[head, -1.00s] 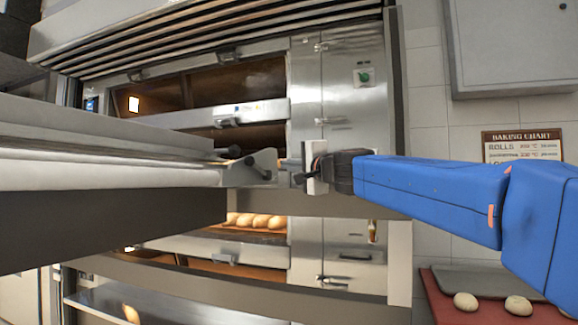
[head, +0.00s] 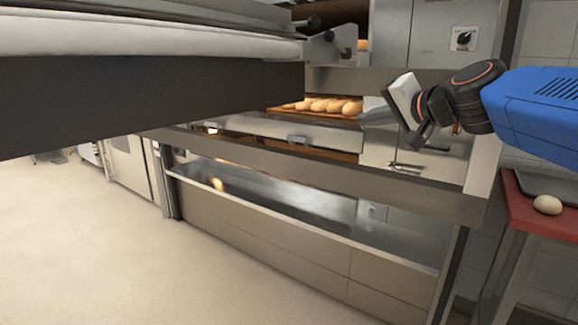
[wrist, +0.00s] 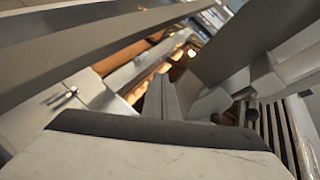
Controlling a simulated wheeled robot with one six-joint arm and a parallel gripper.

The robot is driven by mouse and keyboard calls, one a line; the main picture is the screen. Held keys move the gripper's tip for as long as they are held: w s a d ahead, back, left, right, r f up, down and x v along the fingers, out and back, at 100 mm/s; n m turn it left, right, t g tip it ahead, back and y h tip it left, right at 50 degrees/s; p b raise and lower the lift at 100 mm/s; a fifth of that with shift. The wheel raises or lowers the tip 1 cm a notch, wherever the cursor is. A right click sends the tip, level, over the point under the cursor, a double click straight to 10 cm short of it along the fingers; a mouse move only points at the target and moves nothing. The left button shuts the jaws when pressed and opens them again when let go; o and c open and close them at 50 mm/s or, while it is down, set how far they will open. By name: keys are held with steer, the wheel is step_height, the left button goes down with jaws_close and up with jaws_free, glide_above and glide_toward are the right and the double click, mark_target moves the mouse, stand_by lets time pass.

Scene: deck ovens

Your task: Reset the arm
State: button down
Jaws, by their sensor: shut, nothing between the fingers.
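My gripper (head: 368,117) is at the right of the head view, at the end of my blue arm, in front of the oven's steel front. It is shut and empty, with its fingers pointing left. In the wrist view its two grey fingers (wrist: 162,98) lie together, pointing up the picture towards the oven. It appears apart from the white loader (head: 150,35) at the upper left.
Bread loaves (head: 335,105) sit in a lit oven deck (head: 290,133) behind the gripper. The loader's dark side (head: 140,105) juts in from the left. A red table (head: 535,212) with a dough piece (head: 548,204) stands at the right. Floor (head: 110,260) is clear at the lower left.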

steer(key=s+d+f+n+g+h, duration=0.2)
steer(key=s+d+f, duration=0.1)
steer(key=s+f, duration=0.6)
steer(key=s+d+f+n+g+h, duration=0.2)
steer(key=s+f, duration=0.7)
steer(key=f, duration=0.5)
steer(key=s+d+f+n+g+h, duration=0.2)
steer(key=s+d+f+g, duration=0.2)
steer(key=s+f, duration=0.6)
step_height(320, 180, down, 3)
steer(key=shift+d+r, duration=0.2)
steer(key=shift+d, duration=0.45)
